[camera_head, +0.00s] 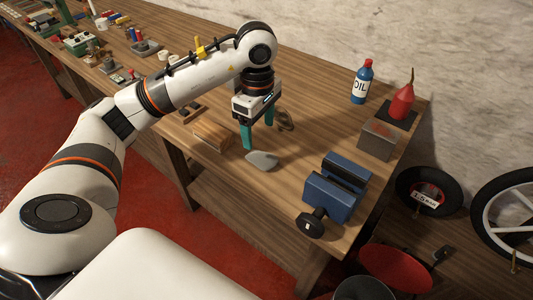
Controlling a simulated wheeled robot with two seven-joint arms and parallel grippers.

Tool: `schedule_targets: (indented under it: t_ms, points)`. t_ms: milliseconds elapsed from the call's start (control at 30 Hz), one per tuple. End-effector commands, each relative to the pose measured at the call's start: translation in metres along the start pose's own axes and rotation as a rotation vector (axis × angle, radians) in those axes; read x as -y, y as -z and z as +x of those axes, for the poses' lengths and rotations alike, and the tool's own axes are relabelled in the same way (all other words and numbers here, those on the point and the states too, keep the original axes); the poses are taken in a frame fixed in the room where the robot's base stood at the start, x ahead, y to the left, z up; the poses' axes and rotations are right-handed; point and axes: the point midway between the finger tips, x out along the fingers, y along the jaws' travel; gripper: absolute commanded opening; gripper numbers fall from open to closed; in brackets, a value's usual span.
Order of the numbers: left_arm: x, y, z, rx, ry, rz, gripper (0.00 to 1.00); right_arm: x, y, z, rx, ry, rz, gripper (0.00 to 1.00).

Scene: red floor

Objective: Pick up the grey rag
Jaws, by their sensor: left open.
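The grey rag (262,160) lies as a small flat heap on the wooden workbench, near its front edge. My left gripper (259,130) points down with its two green fingers apart, just behind and above the rag. Nothing shows between the fingers. The left fingertip looks close to the rag's back edge, but I cannot tell whether it touches. My right gripper is out of view.
A blue vise (335,188) stands right of the rag at the bench's front. A wooden block (213,136) lies to the left, and a dark coiled item (285,121) lies behind. A grey metal box (378,139), a blue oil bottle (362,82) and a red oil can (402,102) stand at the right.

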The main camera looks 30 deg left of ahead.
Motion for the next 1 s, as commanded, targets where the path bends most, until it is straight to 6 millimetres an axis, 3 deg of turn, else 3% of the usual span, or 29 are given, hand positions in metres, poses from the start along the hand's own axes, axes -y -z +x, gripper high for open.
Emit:
schedule_targets:
  t_ms: [100,233,433,700,1000]
  points:
    - [-0.001,0.0,0.021,0.0,-0.005,0.001,0.73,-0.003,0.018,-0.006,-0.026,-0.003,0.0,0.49]
    - [0.0,0.001,0.037,-0.001,-0.004,0.0,0.73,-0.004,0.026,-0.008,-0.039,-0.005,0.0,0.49]
    - [0.001,0.003,0.051,-0.002,-0.005,0.001,0.73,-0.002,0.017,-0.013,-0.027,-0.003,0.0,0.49]
    - [0.004,0.007,0.089,-0.002,-0.002,0.0,0.73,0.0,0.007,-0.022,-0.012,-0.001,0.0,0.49]
    - [0.004,0.007,0.095,-0.001,0.0,0.001,0.73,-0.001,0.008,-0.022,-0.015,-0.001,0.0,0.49]
